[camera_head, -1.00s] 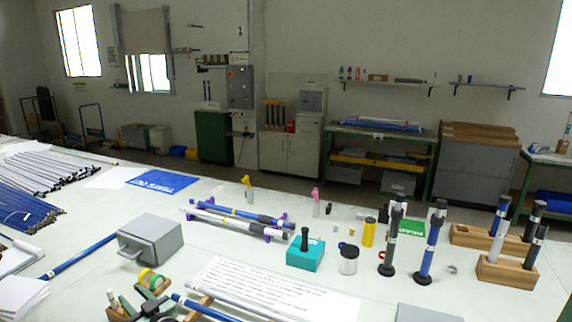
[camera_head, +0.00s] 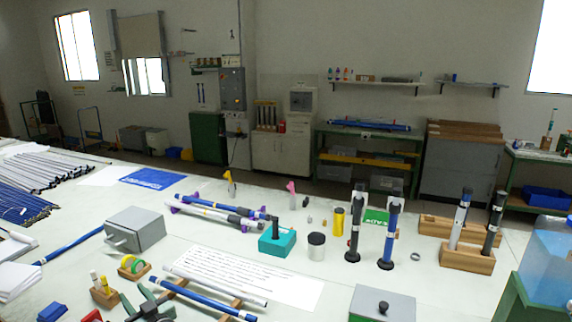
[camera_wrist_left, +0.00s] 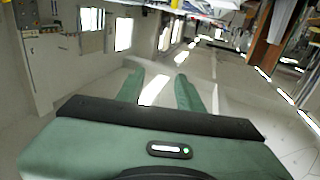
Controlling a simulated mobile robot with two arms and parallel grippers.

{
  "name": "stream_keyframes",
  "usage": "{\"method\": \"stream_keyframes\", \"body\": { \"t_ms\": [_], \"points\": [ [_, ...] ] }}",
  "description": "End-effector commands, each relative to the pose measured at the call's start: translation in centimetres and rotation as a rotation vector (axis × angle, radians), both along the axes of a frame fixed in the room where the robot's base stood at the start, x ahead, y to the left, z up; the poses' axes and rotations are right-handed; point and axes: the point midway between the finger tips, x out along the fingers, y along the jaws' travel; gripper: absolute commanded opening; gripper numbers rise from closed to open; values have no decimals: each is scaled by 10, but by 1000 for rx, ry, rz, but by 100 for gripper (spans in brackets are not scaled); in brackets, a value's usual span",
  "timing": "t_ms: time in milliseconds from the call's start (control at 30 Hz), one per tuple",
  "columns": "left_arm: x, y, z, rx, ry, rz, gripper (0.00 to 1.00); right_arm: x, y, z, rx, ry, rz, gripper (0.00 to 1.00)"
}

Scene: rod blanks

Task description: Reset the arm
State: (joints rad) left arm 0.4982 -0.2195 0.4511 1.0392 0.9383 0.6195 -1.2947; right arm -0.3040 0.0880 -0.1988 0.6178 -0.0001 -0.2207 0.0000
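My left gripper (camera_head: 138,296) shows at the bottom left of the head view, low in the picture over the near part of the table, with green fingers and a dark body. In the left wrist view its two green fingers (camera_wrist_left: 160,88) stand apart with nothing between them. That view looks past the fingers across the room, tilted. My right gripper is in neither view.
A blue water container (camera_head: 548,262) stands at right.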

Motion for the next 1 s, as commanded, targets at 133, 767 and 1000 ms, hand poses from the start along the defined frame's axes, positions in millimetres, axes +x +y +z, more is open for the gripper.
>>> {"method": "stream_keyframes", "body": {
  "t_ms": [133,767,1000],
  "points": [
    [1,-3,5,25,-18,-78,36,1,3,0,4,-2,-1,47],
    [-66,-137,-27,37,260,-862,36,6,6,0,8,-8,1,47],
    [-211,-202,-91,-155,754,-1057,36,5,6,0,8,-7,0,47]
  ]
}}
